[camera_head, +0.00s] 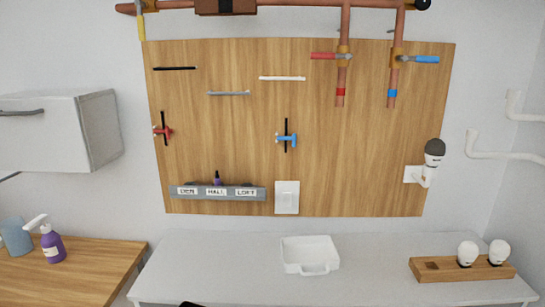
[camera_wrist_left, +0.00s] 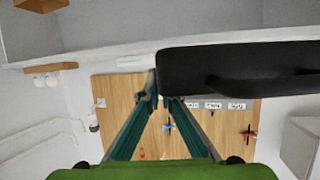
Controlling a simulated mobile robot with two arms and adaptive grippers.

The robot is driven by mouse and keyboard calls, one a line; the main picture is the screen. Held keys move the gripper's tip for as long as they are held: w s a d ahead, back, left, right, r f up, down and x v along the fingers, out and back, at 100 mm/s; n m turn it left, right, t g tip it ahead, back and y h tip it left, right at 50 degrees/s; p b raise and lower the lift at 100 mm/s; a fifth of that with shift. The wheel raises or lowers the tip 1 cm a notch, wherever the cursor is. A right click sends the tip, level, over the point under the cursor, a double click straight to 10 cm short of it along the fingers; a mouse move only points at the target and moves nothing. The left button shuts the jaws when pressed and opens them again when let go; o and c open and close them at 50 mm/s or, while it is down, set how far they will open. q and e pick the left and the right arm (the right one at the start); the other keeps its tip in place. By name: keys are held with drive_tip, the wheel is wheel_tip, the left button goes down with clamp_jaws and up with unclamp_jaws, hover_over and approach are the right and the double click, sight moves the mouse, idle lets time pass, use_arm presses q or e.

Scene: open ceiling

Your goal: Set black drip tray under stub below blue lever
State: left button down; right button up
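The blue lever (camera_head: 425,59) sits on the right copper pipe, and the stub (camera_head: 391,100) with a blue band hangs below it, open at its lower end. The black drip tray (camera_wrist_left: 235,75) fills the upper right of the left wrist view. My left gripper (camera_wrist_left: 162,97) is shut on its edge; the tray hides part of one fingertip. In the head view only a small black piece (camera_head: 190,304) shows at the bottom edge, likely the tray. My left gripper is hidden there. My right gripper is in neither view.
A red lever (camera_head: 325,56) and red-banded stub (camera_head: 340,93) are left of the blue ones. A white dish (camera_head: 310,256) and a wooden block with white knobs (camera_head: 440,271) stand on the grey counter (camera_head: 220,260). A black-topped fitting (camera_head: 433,155) juts out at the board's right.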

use_arm(q)
drive_tip(key=a+f+m+h, duration=0.1)
drive_tip(key=s+a+f+m+g+h, duration=0.1)
drive_tip(key=f, duration=0.1)
drive_tip(key=a+f, duration=0.1)
drive_tip(key=shift+s+a+f+m+h, duration=0.1)
drive_tip(key=shift+s+f+m+h, duration=0.05)
drive_tip(key=shift+s+m+h, duration=0.25)
drive_tip(key=a, duration=0.1)
drive_tip(key=s+a+m+g+h, duration=0.1)
drive_tip(key=a+m+h, duration=0.1)
drive_tip(key=shift+s+a+r+g, duration=0.15)
drive_tip(key=shift+s+r+g, duration=0.15)
drive_tip(key=shift+s+g, duration=0.1)
drive_tip(key=a+r+m, duration=0.1)
drive_tip(key=r, duration=0.2)
drive_tip(key=s+a+r+m+g+h, duration=0.1)
drive_tip(key=a+r, duration=0.1)
drive_tip(key=r, duration=0.1)
drive_tip(key=s+a+r+g+h, duration=0.1)
drive_tip(key=a+r, duration=0.1)
drive_tip(key=r, duration=0.1)
drive_tip(key=shift+r+m, duration=0.2)
drive_tip(key=shift+m, duration=0.2)
drive_tip(key=shift+s+r, duration=0.1)
drive_tip(key=shift+r, duration=0.45)
